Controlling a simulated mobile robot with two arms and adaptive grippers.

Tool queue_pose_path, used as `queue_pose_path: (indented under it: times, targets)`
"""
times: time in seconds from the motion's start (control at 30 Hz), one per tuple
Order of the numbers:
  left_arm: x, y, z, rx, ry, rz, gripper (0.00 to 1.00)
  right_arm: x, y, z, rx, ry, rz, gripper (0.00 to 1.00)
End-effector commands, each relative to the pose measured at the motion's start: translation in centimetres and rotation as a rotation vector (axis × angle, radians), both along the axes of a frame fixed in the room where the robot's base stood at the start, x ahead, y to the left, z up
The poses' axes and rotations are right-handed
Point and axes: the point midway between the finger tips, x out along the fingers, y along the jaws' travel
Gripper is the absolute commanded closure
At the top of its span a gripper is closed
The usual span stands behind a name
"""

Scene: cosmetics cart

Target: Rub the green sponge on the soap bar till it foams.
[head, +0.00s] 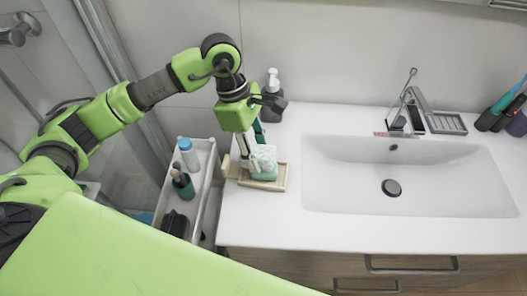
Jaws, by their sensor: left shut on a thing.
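My left gripper (253,155) reaches down from above at the counter's left end, shut on the green sponge (264,156). The sponge looks pale green with whitish patches that resemble foam. It sits low over a beige soap dish (281,184). A light green block, which looks like the soap bar (264,174), shows in the dish just under the sponge. They appear to touch, though the fingers and sponge hide part of the contact. My right gripper is out of view.
A dark pump bottle (273,97) stands behind the gripper. The white sink basin (440,190) lies to the right, with a faucet (403,103) behind it. A white cart (205,185) with several bottles stands left of the counter. The counter front is clear.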

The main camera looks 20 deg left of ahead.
Motion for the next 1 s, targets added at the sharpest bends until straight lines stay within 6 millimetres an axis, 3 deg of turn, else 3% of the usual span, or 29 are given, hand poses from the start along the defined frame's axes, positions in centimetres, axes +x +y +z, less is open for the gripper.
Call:
queue_pose_path:
  times: [0.27, 0.77, 1.0]
  targets:
    - [-0.1, 0.4, 0.1, -0.001, 0.000, 0.000, 0.80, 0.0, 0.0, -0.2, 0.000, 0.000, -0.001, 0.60]
    - [0.6, -2.1, 0.2, 0.000, 0.000, -0.001, 0.80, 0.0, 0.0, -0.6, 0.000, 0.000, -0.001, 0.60]
    - [0.5, -1.5, 0.2, 0.001, 0.000, 0.001, 0.80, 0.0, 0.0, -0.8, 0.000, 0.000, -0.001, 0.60]
